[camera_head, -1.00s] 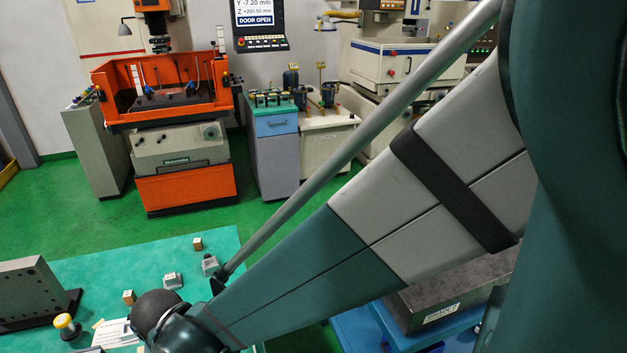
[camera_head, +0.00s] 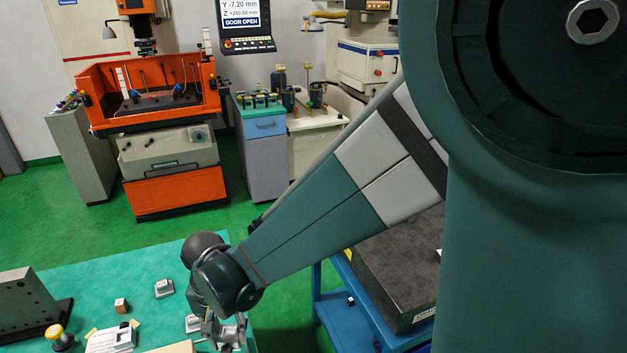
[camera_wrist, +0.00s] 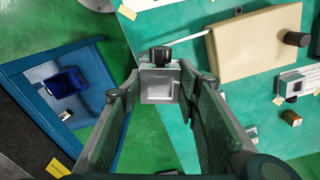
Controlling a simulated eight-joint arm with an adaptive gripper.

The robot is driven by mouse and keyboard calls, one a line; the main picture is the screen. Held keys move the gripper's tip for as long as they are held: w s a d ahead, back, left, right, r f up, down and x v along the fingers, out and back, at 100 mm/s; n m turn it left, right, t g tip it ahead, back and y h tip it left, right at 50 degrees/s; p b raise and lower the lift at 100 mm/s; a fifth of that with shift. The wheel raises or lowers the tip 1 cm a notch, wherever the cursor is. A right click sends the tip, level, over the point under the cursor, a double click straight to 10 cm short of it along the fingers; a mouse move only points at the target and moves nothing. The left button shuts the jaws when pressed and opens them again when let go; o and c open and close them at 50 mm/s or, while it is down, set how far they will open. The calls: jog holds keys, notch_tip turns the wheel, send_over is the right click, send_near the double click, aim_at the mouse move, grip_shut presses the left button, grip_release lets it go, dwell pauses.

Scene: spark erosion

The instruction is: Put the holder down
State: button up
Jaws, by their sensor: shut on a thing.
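The holder (camera_wrist: 160,84) is a small grey metal block with a square recess and a dark knob, seen in the wrist view. My gripper (camera_wrist: 160,96) is shut on it, one finger on each side. In the head view my gripper (camera_head: 224,334) points down near the right edge of the teal mat (camera_head: 90,275). The held holder cannot be made out clearly there. In the wrist view the holder appears over the mat's edge strip; whether it touches the mat I cannot tell.
Another grey holder (camera_head: 164,288) and a small brown block (camera_head: 121,306) stand on the mat. A beige box (camera_wrist: 255,45) lies near my gripper. A grey angle plate (camera_head: 28,300) stands at the left. A blue trolley (camera_wrist: 45,95) is beyond the mat, across a floor gap.

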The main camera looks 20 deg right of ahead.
jog(key=w+d+r+m+p, duration=0.2)
jog(key=w+d+m, duration=0.15)
jog(key=d, duration=0.65)
jog(key=w+d+r+m+p, duration=0.15)
jog(key=w+d, duration=0.35)
jog(key=d, duration=0.5)
jog(key=w+d+r+m+p, duration=0.1)
jog(key=w+d+r+m, duration=0.25)
jog(key=d, duration=0.65)
jog(key=s+d+r+m+p, duration=0.2)
jog(key=d, duration=1.2)
jog(key=s+d+r+m+p, duration=0.1)
jog(key=s+d+r+m, duration=0.1)
jog(key=d, duration=1.3)
jog(key=shift+m+p, duration=0.4)
jog(key=shift+m, duration=0.35)
jog(key=shift+s, duration=0.1)
jog(key=shift+f, duration=2.9)
jog(key=shift+f, duration=0.15)
jog(key=shift+f, duration=1.95)
